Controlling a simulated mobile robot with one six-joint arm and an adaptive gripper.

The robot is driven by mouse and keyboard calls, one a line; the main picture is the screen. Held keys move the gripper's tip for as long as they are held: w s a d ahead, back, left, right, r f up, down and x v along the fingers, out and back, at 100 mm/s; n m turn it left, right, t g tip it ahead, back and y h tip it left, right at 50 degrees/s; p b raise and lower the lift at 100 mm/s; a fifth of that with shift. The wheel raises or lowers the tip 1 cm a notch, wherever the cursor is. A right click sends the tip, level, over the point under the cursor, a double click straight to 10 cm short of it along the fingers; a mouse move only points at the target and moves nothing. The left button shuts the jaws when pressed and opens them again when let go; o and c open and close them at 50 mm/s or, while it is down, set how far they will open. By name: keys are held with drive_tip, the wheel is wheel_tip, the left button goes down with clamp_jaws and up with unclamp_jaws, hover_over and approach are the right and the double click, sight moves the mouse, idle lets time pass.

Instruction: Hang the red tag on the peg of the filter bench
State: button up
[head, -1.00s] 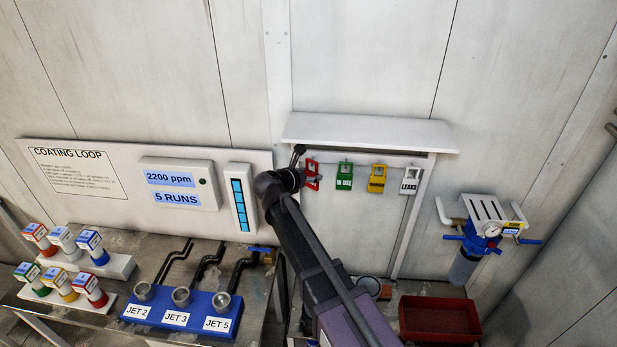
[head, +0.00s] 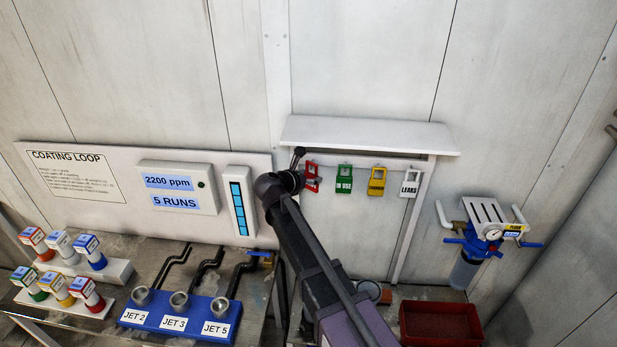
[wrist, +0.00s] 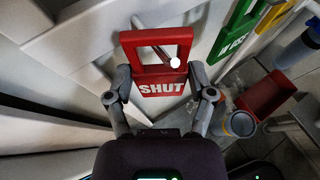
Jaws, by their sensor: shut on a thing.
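The red tag (wrist: 163,88) reads SHUT and has a square window in its upper part. My gripper (wrist: 160,97) is shut on it, one finger at each side edge. A thin peg (wrist: 175,62) with a white round tip shows through the window; I cannot tell if the tag's weight rests on it. In the head view the red tag (head: 312,178) is at the left end of the tag row under a white shelf, partly behind my wrist. The filter unit (head: 484,230), with blue valves and gauge, is on the wall at right.
A green tag (head: 344,180), yellow tag (head: 377,181) and white tag (head: 409,184) hang to the right of the red one. The white shelf (head: 370,133) juts out above. A red bin (head: 440,322) is below right. A blue jet block (head: 179,316) stands at lower left.

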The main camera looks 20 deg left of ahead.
drive_tip(key=o, duration=0.9)
drive_tip(key=shift+c, duration=0.2)
